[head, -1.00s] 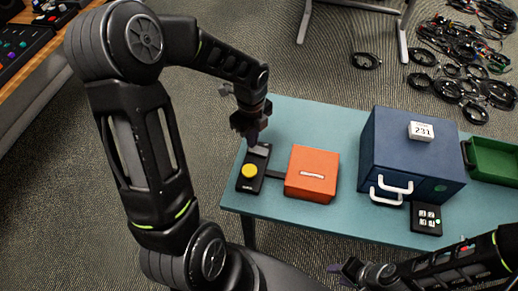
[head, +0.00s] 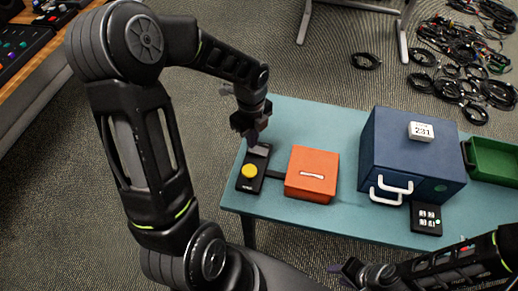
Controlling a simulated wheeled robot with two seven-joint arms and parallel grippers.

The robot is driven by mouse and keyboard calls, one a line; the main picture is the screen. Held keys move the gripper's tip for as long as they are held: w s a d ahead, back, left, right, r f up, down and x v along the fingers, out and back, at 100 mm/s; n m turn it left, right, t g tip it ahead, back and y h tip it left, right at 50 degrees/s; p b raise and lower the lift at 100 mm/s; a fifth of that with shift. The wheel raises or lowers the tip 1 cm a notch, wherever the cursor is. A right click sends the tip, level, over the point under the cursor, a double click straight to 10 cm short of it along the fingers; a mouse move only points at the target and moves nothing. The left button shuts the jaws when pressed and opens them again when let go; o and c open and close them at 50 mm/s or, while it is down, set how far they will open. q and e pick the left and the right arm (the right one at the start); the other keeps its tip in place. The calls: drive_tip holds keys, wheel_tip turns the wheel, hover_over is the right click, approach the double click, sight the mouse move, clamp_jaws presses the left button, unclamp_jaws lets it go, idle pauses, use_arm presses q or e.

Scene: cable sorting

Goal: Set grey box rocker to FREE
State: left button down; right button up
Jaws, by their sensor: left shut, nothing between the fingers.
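A dark narrow control box (head: 253,183) lies at the left end of the teal table. It has a round yellow button (head: 250,171) on its near half and a grey part (head: 259,151) at its far end, which may be the rocker. I cannot read its labels or tell which way it is tipped. My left gripper (head: 252,142) is shut and empty, pointing down at the far end of the box; its fingertips partly hide that end, and I cannot tell if they touch. My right gripper (head: 345,271) is low in the picture, off the table's near edge, its fingers unclear.
An orange box (head: 312,173) with a white handle sits right of the control box, joined to it by a dark strip. A blue cabinet (head: 408,155), a black keypad (head: 426,219) and a green tray (head: 493,162) stand further right. Cables lie on the floor beyond.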

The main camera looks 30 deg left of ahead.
use_arm(q)
drive_tip(key=shift+f+b, duration=0.7)
drive_tip(key=shift+f, duration=0.35)
idle(0.9)
drive_tip(key=shift+r, duration=0.1)
wheel_tip(320, 180, up, 5)
drive_tip(key=p, duration=0.4)
drive_tip(key=shift+r+p, duration=1)
drive_tip(key=shift+p, duration=0.15)
drive_tip(key=shift+f, duration=0.1)
